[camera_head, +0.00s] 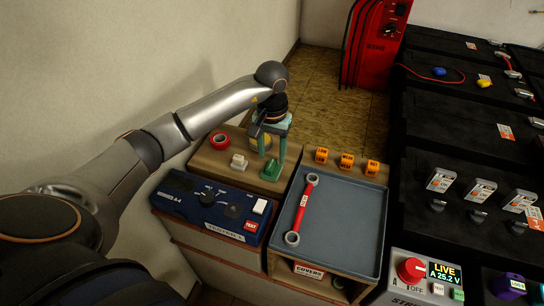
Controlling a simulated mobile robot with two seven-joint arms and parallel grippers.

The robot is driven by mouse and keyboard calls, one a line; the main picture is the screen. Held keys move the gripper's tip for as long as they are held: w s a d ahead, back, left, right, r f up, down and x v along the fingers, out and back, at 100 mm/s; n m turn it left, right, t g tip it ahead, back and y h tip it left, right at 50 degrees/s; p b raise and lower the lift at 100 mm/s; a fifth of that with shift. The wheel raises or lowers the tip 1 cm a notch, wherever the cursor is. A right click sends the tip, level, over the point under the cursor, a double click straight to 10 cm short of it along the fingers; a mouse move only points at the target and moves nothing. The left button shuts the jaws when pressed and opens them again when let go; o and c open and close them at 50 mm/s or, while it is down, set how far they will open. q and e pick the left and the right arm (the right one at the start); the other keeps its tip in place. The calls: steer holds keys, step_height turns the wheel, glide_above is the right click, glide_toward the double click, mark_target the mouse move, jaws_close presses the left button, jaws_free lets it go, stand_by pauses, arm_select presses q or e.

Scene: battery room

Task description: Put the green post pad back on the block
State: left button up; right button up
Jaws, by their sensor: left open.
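A green piece (271,171), which looks like the green post pad, is on the wooden block top (212,160) at the back left of the work area. I cannot tell whether the fingers touch the green piece. My right gripper is not in view.
A blue tester (213,208) is in front. Black batteries (455,150) fill the right.

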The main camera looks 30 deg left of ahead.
mark_target(272, 163)
arm_select(q)
step_height(272, 163, up, 10)
steer(key=shift+f+p, duration=0.25)
steer(key=shift+p, duration=0.2)
steer(key=shift+d, duration=0.1)
stand_by(1.0)
